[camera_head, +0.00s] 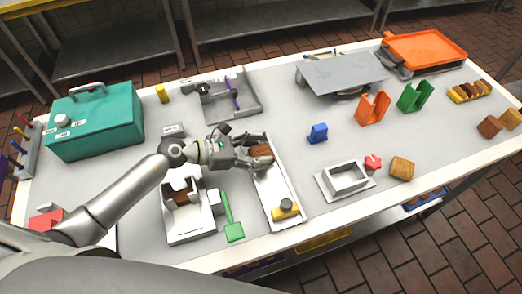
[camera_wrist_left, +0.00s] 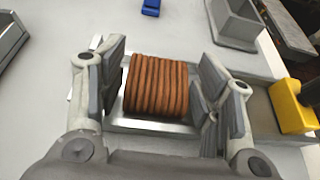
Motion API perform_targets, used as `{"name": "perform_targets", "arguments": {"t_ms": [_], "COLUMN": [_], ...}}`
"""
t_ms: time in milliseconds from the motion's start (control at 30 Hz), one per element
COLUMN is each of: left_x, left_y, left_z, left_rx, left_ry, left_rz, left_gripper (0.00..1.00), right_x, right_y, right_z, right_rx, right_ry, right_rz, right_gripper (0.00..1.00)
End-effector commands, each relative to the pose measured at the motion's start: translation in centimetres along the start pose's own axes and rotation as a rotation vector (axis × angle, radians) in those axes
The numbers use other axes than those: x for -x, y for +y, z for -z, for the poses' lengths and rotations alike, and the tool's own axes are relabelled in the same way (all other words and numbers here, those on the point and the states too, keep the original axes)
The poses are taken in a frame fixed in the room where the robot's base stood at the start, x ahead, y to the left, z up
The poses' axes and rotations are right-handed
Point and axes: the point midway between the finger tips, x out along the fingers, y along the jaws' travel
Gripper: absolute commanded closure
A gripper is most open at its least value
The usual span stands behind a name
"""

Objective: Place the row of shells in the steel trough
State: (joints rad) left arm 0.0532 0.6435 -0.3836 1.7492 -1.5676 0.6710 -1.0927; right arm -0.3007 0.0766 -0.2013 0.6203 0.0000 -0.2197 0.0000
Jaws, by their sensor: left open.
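The row of shells (camera_wrist_left: 155,86) is a brown, ridged stack. It sits upright between the fingers of my left gripper (camera_wrist_left: 160,98) in the left wrist view, at one end of the steel trough (camera_wrist_left: 258,104). In the head view the shells (camera_head: 262,151) show at the far end of the long, shallow trough (camera_head: 271,186). My left gripper (camera_head: 257,150) is open, with a finger on either side of the shells; small gaps show beside them. The underside of the shells is hidden. My right gripper is out of view.
A yellow block with a dark knob (camera_head: 286,209) sits at the trough's near end. A white holder (camera_head: 188,212) and green scraper (camera_head: 231,222) lie to the left. A blue block (camera_head: 317,133) and grey rectangular frame (camera_head: 346,178) stand right. The table between is clear.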

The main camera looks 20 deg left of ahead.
Motion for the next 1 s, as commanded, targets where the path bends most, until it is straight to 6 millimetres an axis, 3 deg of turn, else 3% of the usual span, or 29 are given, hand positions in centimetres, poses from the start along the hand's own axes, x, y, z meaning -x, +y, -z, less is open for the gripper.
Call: {"name": "perform_targets", "arguments": {"t_ms": [300, 500, 1000], "left_x": [6.7, 9.5, 10.6], "left_y": [-0.1, -0.1, -0.1], "left_z": [0.5, 0.3, 0.0], "left_rx": [-0.002, 0.0, -0.001], "left_ry": [0.006, 0.002, 0.0], "left_rz": [0.001, 0.001, 0.002], "left_gripper": [0.4, 0.4, 0.4], "right_x": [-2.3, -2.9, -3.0], "right_y": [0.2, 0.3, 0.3], "right_z": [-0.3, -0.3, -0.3], "right_rx": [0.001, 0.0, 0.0], "right_ry": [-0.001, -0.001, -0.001], "right_rz": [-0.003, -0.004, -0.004], "right_gripper": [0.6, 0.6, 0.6]}}
